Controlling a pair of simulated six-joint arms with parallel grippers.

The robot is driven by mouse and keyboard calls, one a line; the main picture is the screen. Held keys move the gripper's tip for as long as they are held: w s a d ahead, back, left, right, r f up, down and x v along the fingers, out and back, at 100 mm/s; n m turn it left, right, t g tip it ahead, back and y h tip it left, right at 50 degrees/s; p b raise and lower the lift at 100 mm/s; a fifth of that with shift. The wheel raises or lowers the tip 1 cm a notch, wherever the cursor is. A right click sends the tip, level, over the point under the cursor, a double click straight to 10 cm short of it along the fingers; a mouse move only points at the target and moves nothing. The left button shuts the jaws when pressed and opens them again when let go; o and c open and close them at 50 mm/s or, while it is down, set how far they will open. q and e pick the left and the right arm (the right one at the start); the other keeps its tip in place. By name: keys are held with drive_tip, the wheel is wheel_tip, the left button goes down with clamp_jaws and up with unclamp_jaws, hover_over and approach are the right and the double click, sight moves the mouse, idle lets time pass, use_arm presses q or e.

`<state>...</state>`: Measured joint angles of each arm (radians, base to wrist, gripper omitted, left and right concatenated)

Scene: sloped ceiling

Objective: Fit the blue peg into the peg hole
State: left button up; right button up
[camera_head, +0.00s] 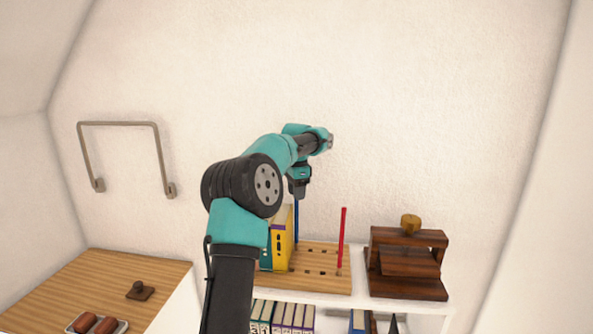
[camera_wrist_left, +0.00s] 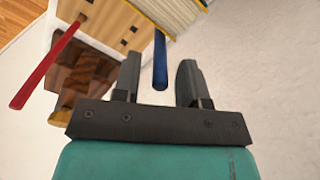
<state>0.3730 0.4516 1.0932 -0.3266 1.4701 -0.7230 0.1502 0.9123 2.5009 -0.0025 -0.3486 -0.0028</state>
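The blue peg (camera_head: 296,222) stands upright at the back of the wooden board with holes (camera_head: 325,284), beside the yellow book; I cannot tell whether its foot sits in a hole. My left gripper (camera_head: 298,192) is over the peg's top, pointing down. In the left wrist view, its two fingers (camera_wrist_left: 160,82) are apart, with the blue peg (camera_wrist_left: 160,62) between them and gaps on both sides. A red peg (camera_head: 342,240) stands upright at the board's right; it also shows in the left wrist view (camera_wrist_left: 45,65). My right gripper is in neither view.
Yellow and green books (camera_head: 281,240) stand on the board's left part, close to the blue peg. A dark wooden stand (camera_head: 408,290) is to the right. More books (camera_head: 285,315) are on the shelf below. A wooden counter (camera_head: 90,285) is at left. The wall is close behind.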

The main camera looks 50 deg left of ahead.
use_arm(q)
wheel_tip(320, 180, up, 10)
drive_tip(key=shift+f, duration=0.1)
idle(0.4)
idle(0.5)
